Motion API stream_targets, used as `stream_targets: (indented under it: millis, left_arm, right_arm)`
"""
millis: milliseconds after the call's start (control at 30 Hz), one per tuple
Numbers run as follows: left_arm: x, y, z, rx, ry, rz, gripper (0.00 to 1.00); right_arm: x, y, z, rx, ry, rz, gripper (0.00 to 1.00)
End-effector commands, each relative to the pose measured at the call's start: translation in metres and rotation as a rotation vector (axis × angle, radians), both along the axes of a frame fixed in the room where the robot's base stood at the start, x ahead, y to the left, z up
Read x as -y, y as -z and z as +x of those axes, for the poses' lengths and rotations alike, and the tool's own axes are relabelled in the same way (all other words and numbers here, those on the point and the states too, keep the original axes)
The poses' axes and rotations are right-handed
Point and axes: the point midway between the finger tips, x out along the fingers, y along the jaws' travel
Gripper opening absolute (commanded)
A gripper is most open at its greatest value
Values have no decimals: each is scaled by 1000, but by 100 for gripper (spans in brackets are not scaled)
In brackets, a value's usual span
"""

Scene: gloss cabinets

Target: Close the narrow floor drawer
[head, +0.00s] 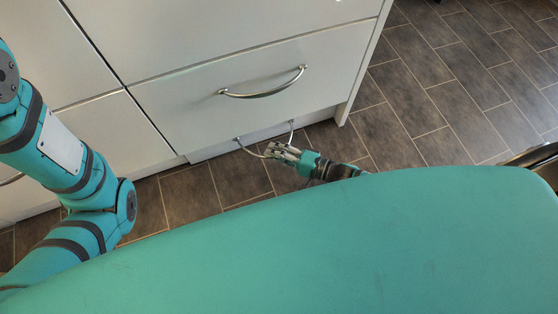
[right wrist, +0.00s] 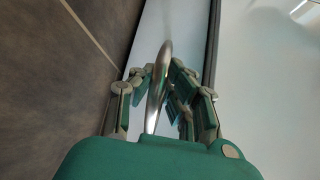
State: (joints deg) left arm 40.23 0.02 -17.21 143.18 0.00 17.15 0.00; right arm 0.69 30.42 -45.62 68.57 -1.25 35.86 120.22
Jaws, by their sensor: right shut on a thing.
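The narrow floor drawer (head: 222,147) is the low white strip at floor level, under a larger drawer front. Its curved metal handle (head: 241,146) sticks out over the floor. My right gripper (head: 272,150) is shut on this handle. In the right wrist view the handle (right wrist: 165,58) runs between the fingers of the right gripper (right wrist: 160,82), with the white drawer front (right wrist: 150,35) behind it. The drawer front looks nearly in line with the base strip to its left; any small gap is hard to tell. My left gripper is out of view.
The larger drawer (head: 200,115) above, with a bowed handle (head: 265,94), looks shut. White cabinet fronts continue left. Dark tiled floor (head: 420,100) is clear to the right. A dark, metal-edged object (head: 540,158) shows at the right edge.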

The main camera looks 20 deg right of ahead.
Motion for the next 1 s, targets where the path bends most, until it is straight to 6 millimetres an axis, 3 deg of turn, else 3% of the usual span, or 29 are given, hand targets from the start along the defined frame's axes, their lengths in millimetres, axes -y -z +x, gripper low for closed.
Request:
stream_targets:
  millis: [133,433,467,633,1000]
  left_arm:
    - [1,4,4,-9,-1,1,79]
    - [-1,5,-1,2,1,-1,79]
    - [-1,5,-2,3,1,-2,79]
    - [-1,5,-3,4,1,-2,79]
    - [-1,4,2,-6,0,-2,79]
  right_arm:
    - [1,6,15,-9,1,-11,0]
    - [2,5,19,-9,4,-12,0]
    - [2,5,19,-8,4,-11,11]
    - [1,4,18,-7,3,-8,33]
    - [5,3,13,-8,1,-6,34]
